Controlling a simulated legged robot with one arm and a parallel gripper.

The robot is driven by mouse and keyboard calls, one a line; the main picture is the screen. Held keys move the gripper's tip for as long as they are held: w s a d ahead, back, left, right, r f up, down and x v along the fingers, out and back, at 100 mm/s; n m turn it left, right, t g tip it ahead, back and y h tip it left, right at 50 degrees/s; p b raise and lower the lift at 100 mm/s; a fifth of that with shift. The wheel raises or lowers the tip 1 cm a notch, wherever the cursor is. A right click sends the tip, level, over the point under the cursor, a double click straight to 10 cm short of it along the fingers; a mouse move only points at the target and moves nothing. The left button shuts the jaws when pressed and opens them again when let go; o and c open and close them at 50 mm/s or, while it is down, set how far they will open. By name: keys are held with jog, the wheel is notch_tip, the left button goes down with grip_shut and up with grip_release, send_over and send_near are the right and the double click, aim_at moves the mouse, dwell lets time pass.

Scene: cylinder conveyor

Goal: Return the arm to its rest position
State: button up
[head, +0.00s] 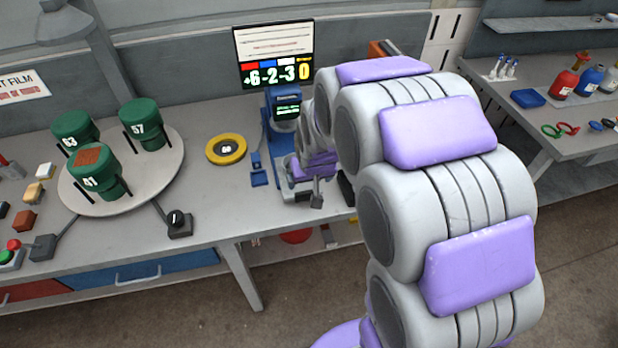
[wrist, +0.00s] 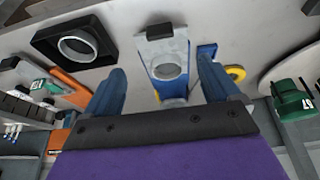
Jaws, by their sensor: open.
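My arm reaches from the lower right of the head view over the bench (head: 217,205). Its far end is beside a blue machine (head: 270,145) with a small screen. My gripper (wrist: 163,78) is open in the wrist view, its two blue fingers spread apart with nothing between them. Beyond the fingers is a blue and white holder (wrist: 166,45) with a round opening. The gripper seems apart from it, but the exact gap cannot be told. In the head view the arm partly hides the gripper and the machine.
Several green numbered cylinders (head: 143,122) stand on a round plate (head: 165,160) at left. A yellow ring (head: 226,149) lies between plate and machine. A display (head: 274,52) stands behind. A dark square block with a ring (wrist: 78,46) shows in the wrist view. A side table (head: 560,112) holds bottles.

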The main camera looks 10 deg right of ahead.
jog(key=s+r+g, duration=0.2)
jog(key=s+r, duration=0.1)
jog(key=s, duration=0.8)
jog(key=s+r+g, duration=0.2)
jog(key=s+r, duration=0.1)
jog(key=s, duration=0.8)
jog(key=s+r+g, duration=0.2)
jog(key=s+r, duration=0.1)
jog(key=s, duration=0.8)
jog(key=shift+d, duration=0.45)
jog(key=shift+w+f, duration=0.1)
